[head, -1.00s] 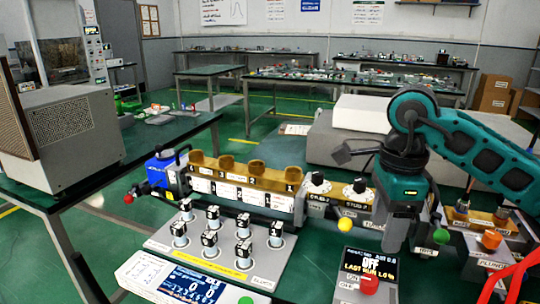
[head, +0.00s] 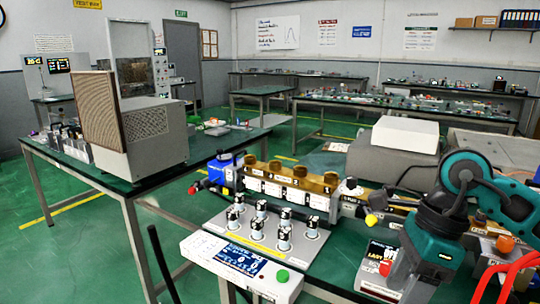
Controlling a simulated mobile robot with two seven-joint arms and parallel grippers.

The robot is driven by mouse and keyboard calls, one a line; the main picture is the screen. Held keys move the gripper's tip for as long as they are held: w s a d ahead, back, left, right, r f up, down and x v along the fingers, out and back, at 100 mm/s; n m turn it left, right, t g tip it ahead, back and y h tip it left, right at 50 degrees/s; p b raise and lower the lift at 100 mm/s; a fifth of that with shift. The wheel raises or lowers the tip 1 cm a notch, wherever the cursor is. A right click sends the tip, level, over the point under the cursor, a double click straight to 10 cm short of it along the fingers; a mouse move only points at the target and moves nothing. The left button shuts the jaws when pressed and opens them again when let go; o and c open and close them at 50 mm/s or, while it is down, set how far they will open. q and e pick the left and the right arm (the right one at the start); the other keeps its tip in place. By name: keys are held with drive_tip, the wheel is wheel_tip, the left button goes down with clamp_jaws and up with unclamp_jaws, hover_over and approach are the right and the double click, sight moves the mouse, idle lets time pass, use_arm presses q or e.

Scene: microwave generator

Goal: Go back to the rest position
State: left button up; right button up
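My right arm (head: 432,252), teal and black, comes in from the right edge and bends down over the right end of the workbench. Small dark parts lie to the left of its wrist, among the bench items. I cannot make out its fingertips, or whether that gripper is open or shut. No held thing can be made out. My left arm and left gripper are not in view.
A bench holds a brass block (head: 290,176), a grey plate (head: 232,238) with several small cylinders and a white display panel (head: 240,268). A beige box machine (head: 150,135) stands on the left table. Red cables (head: 510,268) are at lower right. Green floor is open at left.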

drive_tip(key=s+a+r+m+t+y+p, duration=0.1)
drive_tip(key=a+r+m+t+y, duration=0.15)
drive_tip(key=a+m+y, duration=0.55)
drive_tip(key=s+a+r+m+t+y+p, duration=0.1)
drive_tip(key=a+r+m+y+p, duration=0.3)
drive_tip(key=a+y, duration=0.6)
drive_tip(key=w+d+f+m+t+h, duration=0.2)
drive_tip(key=d+f+m+t+h, duration=0.5)
drive_tip(key=m, duration=0.6)
drive_tip(key=w+d+f+m+t+h, duration=0.2)
drive_tip(key=w+f+m+t+h, duration=0.15)
drive_tip(key=m+t, duration=0.65)
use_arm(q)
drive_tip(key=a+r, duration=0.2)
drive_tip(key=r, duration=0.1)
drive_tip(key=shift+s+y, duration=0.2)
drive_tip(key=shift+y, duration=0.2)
use_arm(e)
drive_tip(key=s+d+f+m+g+h, duration=0.3)
drive_tip(key=s+f+m, duration=0.3)
drive_tip(key=f, duration=0.4)
drive_tip(key=s+d+f+m+g+h, duration=0.3)
drive_tip(key=s+f+m+g+h, duration=0.2)
drive_tip(key=s+f+m, duration=0.2)
wheel_tip(320, 180, down, 3)
drive_tip(key=shift+d+r+m+g+h, duration=0.1)
drive_tip(key=shift+d+m+g+h, duration=0.2)
drive_tip(key=shift+m+g+h, duration=0.1)
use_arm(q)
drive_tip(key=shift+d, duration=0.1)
